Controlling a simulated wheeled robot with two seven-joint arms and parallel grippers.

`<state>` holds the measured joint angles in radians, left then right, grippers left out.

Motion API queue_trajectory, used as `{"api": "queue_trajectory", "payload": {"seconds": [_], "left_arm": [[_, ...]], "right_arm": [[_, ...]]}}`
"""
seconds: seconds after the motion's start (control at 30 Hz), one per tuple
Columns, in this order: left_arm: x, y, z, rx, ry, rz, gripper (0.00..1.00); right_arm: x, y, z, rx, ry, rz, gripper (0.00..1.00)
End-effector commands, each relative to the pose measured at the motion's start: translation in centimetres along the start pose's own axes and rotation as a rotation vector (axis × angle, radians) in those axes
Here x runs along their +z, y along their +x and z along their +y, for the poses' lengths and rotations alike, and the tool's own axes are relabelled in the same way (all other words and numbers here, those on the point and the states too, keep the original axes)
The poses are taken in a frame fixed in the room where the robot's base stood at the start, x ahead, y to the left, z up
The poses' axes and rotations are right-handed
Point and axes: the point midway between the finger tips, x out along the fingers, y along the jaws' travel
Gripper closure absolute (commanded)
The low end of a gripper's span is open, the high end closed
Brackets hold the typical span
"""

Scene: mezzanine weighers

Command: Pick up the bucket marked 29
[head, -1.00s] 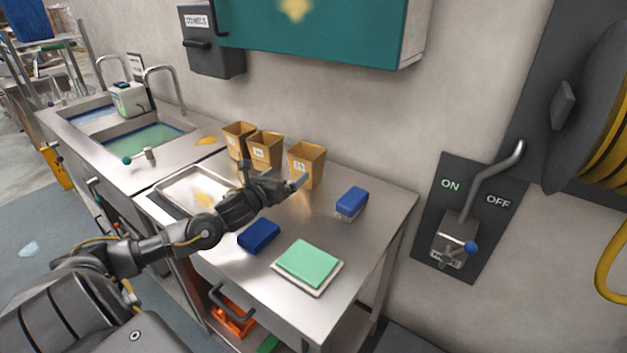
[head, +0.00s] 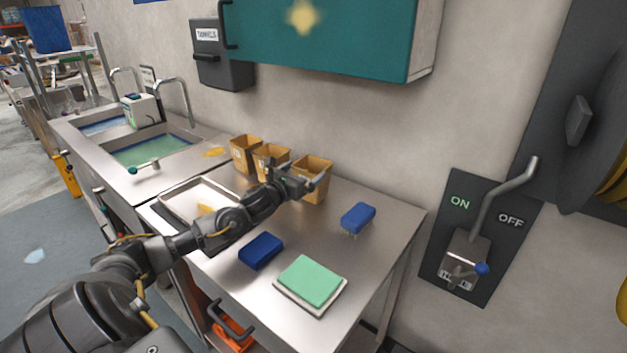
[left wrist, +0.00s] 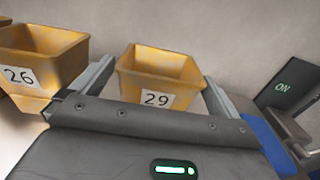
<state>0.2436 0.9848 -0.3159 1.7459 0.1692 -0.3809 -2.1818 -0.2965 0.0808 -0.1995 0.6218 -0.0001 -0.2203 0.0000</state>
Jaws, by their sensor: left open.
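The bucket marked 29 (left wrist: 158,63) is a tan, square, open-topped tub, and its white label faces me in the left wrist view. In the head view it is the rightmost of the three buckets (head: 314,171), upright on the steel counter, with its lower front partly hidden by my gripper. My left gripper (head: 306,180) is open, with one finger on each side of this bucket in the left wrist view. I cannot tell whether the fingers touch it. My right gripper is not in view.
The bucket marked 26 (left wrist: 38,62) stands close on the left, with another tan bucket (head: 244,153) beyond. A blue-topped brush (head: 358,217), a blue block (head: 261,250), a green pad (head: 310,281) and a metal tray (head: 177,204) lie on the counter. A teal cabinet (head: 330,45) hangs above.

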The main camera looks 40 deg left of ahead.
Motion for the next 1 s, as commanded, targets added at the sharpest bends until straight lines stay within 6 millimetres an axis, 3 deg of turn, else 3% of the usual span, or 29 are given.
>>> {"api": "queue_trajectory", "payload": {"seconds": [0.4, 0.73, 1.0], "left_arm": [[0.5, 4.7, -0.3, 0.000, -0.003, -0.002, 0.00], [0.3, 5.2, -0.4, -0.002, 0.000, 0.000, 0.00], [0.3, 5.2, -0.3, -0.002, 0.000, 0.000, 0.35]], "right_arm": [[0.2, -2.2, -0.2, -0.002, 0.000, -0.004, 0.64], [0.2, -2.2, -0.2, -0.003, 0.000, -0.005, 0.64], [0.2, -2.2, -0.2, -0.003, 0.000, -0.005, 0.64]]}}
